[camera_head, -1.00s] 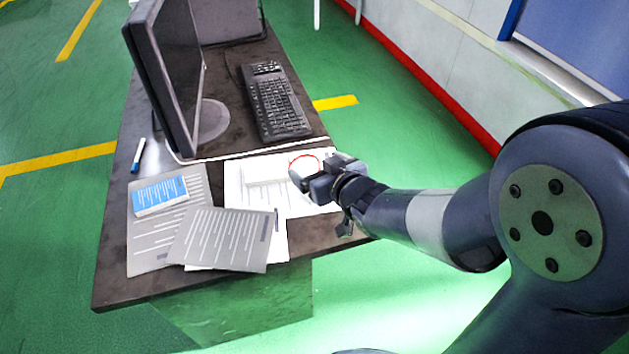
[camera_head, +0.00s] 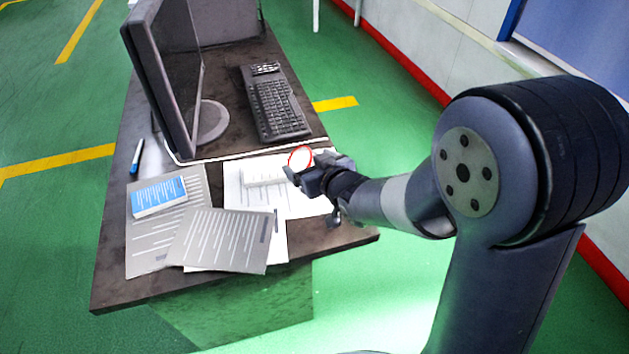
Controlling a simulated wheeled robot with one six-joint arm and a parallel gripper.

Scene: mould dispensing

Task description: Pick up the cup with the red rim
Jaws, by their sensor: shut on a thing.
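The cup with the red rim (camera_head: 300,158) is at the end of my gripper, above the papers near the right side of the desk. Its red rim shows as a tilted oval with a white inside. My gripper (camera_head: 304,172) is shut on the cup, and its fingers hide the cup's lower part. I cannot tell exactly how high the cup is above the desk.
The dark desk (camera_head: 120,288) holds a monitor (camera_head: 165,75), a keyboard (camera_head: 275,103), a small white block (camera_head: 263,175), grey sheets (camera_head: 222,238), a blue card (camera_head: 159,196) and a marker pen (camera_head: 136,157). Green floor is open to the desk's right.

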